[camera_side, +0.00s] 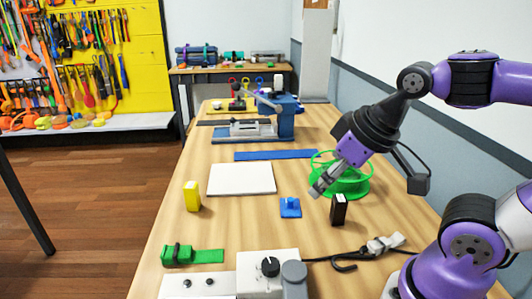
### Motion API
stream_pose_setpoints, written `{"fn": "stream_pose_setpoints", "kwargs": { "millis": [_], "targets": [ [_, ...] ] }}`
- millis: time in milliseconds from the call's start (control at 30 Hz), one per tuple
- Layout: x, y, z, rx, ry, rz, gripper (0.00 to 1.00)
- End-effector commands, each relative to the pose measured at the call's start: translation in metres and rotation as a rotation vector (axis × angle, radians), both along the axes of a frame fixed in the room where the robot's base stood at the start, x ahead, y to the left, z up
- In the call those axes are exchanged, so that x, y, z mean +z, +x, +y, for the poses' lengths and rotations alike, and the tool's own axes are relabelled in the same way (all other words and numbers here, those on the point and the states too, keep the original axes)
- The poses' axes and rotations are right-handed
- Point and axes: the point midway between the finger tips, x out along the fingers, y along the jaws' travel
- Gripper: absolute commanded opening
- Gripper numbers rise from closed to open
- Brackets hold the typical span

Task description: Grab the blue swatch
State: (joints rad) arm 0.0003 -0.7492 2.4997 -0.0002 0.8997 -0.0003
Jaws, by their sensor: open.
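A small blue square (290,210) with a raised blue knob on top lies flat on the wooden table, right of centre. A long flat blue strip (276,155) lies farther back, behind the white panel. I cannot tell for sure which of the two is the swatch; the small square looks more like one. My gripper (317,190) is open and empty, tilted down to the left. In the picture it is just above and right of the small blue square, apart from it, and in front of the green reel.
A black block (338,210) stands right of the blue square, and a green reel (352,185) behind it. A white panel (241,179) and a yellow block (192,196) are to the left. A green clamp-like piece (190,256) and grey control box (268,268) are in front.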

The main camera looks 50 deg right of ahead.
Motion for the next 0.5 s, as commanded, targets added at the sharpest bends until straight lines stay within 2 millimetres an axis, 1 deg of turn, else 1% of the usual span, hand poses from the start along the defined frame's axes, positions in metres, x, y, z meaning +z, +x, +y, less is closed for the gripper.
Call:
{"fn": "stream_pose_setpoints", "kwargs": {
  "millis": [67,167,267,300,400,500],
  "targets": [
    [-0.001,0.004,-0.002,-0.004,-0.003,0.006,0.58],
    [-0.005,0.018,-0.012,-0.018,-0.011,0.026,0.58],
    [-0.016,0.041,-0.030,-0.037,-0.016,0.055,0.58],
    [-0.022,0.051,-0.039,-0.044,-0.016,0.064,0.58],
    [-0.039,0.071,-0.063,-0.062,-0.011,0.083,0.58],
    [-0.055,0.084,-0.082,-0.074,-0.003,0.095,0.58]
  ]
}}
